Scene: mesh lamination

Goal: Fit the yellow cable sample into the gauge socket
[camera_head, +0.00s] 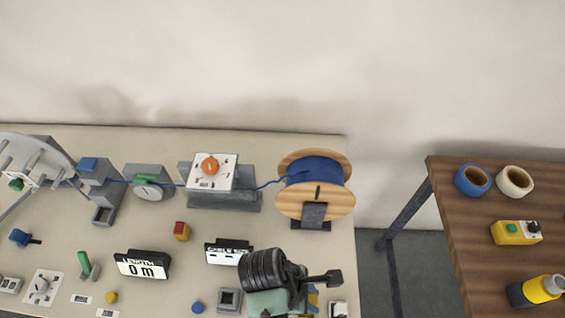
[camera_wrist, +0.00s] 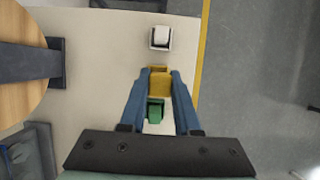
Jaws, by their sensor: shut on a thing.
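The yellow cable sample (camera_wrist: 159,84) sits between the blue fingers of my gripper (camera_wrist: 160,73) in the wrist view. The gripper is shut on it. A green block (camera_wrist: 154,112) shows between the fingers, nearer the palm; I cannot tell whether it touches the sample. In the head view my arm's end covers most of the gripper, with a bit of yellow (camera_head: 313,297) beside it. A grey square block with a dark opening (camera_head: 229,299) stands left of my arm. I cannot tell for sure whether it is the gauge socket.
A small white-topped block (camera_wrist: 160,37) stands beyond the fingertips, near the table edge. A wooden spool with blue cable (camera_head: 316,199) stands behind my arm. Display stands (camera_head: 142,265) and a red-and-yellow block (camera_head: 181,231) are to the left. A brown side table (camera_head: 470,240) is at right, across a gap.

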